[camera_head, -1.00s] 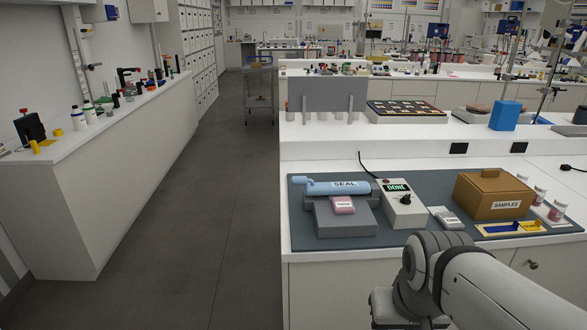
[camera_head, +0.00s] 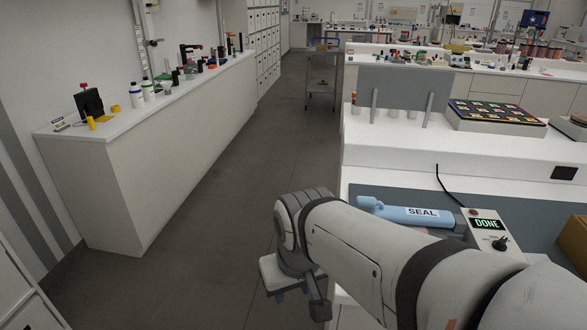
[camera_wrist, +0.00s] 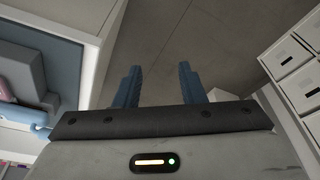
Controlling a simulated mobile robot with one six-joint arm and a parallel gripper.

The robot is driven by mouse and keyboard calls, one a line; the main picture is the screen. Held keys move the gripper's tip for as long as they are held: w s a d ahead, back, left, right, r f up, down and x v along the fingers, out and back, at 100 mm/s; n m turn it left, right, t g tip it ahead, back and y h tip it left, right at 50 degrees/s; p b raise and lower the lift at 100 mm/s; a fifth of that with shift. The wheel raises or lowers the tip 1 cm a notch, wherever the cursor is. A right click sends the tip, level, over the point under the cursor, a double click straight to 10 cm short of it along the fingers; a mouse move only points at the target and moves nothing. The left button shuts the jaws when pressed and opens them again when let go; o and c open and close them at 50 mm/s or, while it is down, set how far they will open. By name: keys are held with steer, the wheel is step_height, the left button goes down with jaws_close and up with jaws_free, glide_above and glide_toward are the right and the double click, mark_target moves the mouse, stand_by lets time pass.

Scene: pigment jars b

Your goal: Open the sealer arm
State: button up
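The sealer arm (camera_head: 412,212) is a light blue bar labelled SEAL. It lies roughly level over the sealer at the right of the head view, and my arm hides most of the base below it. The sealer's control box (camera_head: 489,229) reads DONE. In the wrist view my gripper (camera_wrist: 158,85) has its two blue fingers apart with nothing between them, over the floor. The sealer's grey body (camera_wrist: 25,60) and some blue and pink show at the left edge there. My gripper is to the left of the bench, apart from the sealer arm.
The grey mat (camera_head: 470,199) covers the bench top, with a brown box (camera_head: 575,240) at the right edge. A raised shelf with a grey panel (camera_head: 405,92) stands behind. The aisle floor (camera_head: 225,200) is clear. A side counter (camera_head: 150,118) holds bottles along the left.

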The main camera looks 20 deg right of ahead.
steer(key=shift+w+a, duration=0.1)
steer(key=shift+w, duration=0.1)
steer(key=shift+s+d, duration=0.2)
steer(key=shift+s, duration=0.05)
steer(key=shift+o, duration=0.8)
steer(key=shift+w+a, duration=0.1)
steer(key=shift+o, duration=0.6)
steer(key=shift+w+d+r, duration=0.1)
steer(key=shift+w+d, duration=0.1)
steer(key=n+g+h+p, duration=0.65)
steer(key=g+h, duration=0.55)
steer(key=h, duration=0.3)
glide_toward(376, 203)
steer(key=shift+s+d+p, duration=0.4)
steer(key=shift+s+d, duration=0.15)
steer(key=shift+s, duration=0.05)
steer(key=shift+h, duration=0.3)
steer(key=p+x, duration=0.1)
steer(key=x, duration=0.4)
steer(key=f+p+x, duration=0.1)
steer(key=x, duration=0.2)
steer(key=shift+w+d+p, duration=0.2)
steer(key=shift+w+p, duration=0.1)
steer(key=shift+w, duration=0.1)
